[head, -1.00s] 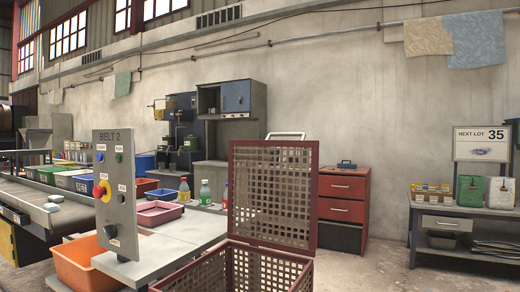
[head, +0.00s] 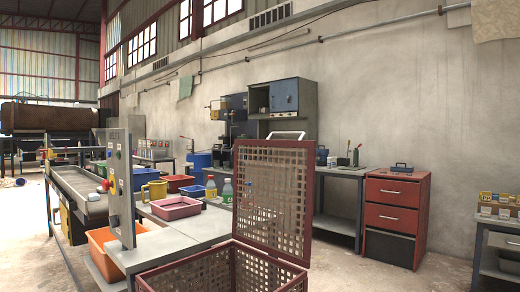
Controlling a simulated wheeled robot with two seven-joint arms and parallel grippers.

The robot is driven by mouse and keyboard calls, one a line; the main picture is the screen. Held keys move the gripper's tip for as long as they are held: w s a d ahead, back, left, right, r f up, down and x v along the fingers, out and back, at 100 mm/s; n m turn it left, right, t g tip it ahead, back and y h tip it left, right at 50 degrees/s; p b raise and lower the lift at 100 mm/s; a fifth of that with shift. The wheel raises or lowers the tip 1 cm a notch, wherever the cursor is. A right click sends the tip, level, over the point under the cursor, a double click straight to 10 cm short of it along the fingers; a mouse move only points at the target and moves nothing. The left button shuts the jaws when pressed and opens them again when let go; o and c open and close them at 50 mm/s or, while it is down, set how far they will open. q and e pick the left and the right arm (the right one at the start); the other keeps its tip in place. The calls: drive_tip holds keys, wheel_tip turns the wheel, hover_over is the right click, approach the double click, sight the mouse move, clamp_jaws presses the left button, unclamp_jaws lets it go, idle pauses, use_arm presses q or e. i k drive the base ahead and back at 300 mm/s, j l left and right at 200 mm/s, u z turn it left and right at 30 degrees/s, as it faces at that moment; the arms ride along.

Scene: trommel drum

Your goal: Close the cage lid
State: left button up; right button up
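The cage (head: 222,270) is a dark red frame with mesh walls at the bottom centre of the head view, cut off by the lower edge. Its cage lid (head: 272,188) is a mesh panel in a red frame. The lid stands open, roughly upright at the far side of the cage. A pale handle (head: 287,134) sits on the lid's top edge. Neither of my grippers is in view, and nothing of mine is seen touching the lid.
A grey table (head: 185,242) with a control panel (head: 120,185), a pink tray (head: 176,208) and bottles stands left of and behind the cage. An orange bin (head: 108,252) is below the panel. A red drawer cabinet (head: 396,210) stands behind right. Open floor (head: 385,275) lies right of the cage.

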sight(304, 262)
drive_tip(key=i+l+u, duration=0.45)
drive_tip(key=l, duration=0.4)
drive_tip(key=i+l+u, duration=0.2)
drive_tip(key=l+u, duration=0.2)
drive_tip(key=l, duration=0.5)
drive_tip(key=i+l+u, duration=0.1)
drive_tip(key=l+u, duration=0.35)
drive_tip(key=l, duration=0.55)
drive_tip(key=l+u, duration=0.4)
drive_tip(key=l, duration=0.6)
drive_tip(key=k, duration=0.05)
